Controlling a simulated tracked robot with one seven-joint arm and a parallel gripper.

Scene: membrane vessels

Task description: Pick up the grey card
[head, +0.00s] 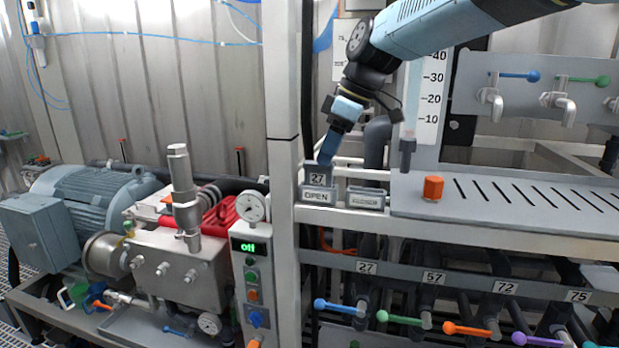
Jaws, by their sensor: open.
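A small grey card (317,180) marked 27 stands upright in the box labelled OPEN (316,196), on the shelf beside the white post. My gripper (327,164) points down from above, its blue finger reaching behind the card's top right edge. The gripper is open. I cannot tell whether a finger touches the card, and the far finger is not clearly visible.
A second box (365,198) with a green label stands just right of the OPEN box. An orange block (433,188) sits on the slotted grey tray (530,215) further right. The white post (282,120) rises close on the left. Coloured valve handles (398,318) line the rack below.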

